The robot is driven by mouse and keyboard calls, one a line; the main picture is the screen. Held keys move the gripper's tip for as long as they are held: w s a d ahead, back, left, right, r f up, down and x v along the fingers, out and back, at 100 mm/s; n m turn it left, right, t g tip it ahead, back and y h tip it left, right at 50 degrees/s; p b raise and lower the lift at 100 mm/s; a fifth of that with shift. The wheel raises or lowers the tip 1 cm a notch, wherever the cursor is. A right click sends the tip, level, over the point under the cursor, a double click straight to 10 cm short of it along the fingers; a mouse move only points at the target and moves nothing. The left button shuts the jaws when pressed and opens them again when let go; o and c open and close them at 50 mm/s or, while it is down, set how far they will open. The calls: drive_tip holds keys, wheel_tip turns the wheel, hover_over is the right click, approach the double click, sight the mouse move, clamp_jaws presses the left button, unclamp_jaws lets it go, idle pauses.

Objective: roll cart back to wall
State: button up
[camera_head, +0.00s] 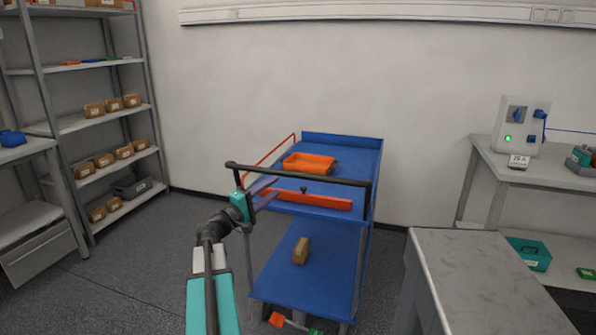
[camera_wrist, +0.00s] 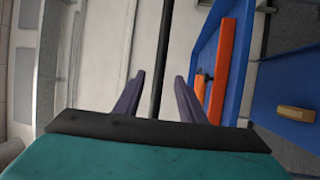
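The cart (camera_head: 333,271) is blue, with two decks and a dark push handle (camera_head: 310,175) across its near end. It stands in front of the wall (camera_head: 400,80); I cannot tell the gap behind it. My gripper (camera_head: 268,190) is at the left part of the handle. In the wrist view the handle bar (camera_wrist: 162,60) runs between the two spread fingers (camera_wrist: 157,85), with a gap on each side. The gripper is open and holds nothing. An orange pedal (camera_head: 277,319) and a green pedal (camera_head: 315,332) show low at the cart's near end.
An orange tray (camera_head: 309,163) sits on the top deck and a brown box (camera_head: 301,251) on the lower deck. A grey-topped table (camera_head: 480,270) stands close on the right. A shelf rack (camera_head: 82,122) stands at the left. Floor (camera_head: 150,260) is clear left of the cart.

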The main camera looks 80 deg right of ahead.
drive_tip(key=shift+d, duration=0.1)
idle(0.3)
drive_tip(key=p+x, duration=0.1)
drive_tip(key=x, duration=1.2)
drive_tip(key=shift+s+d+p, duration=0.2)
drive_tip(key=shift+p, duration=0.1)
clamp_jaws()
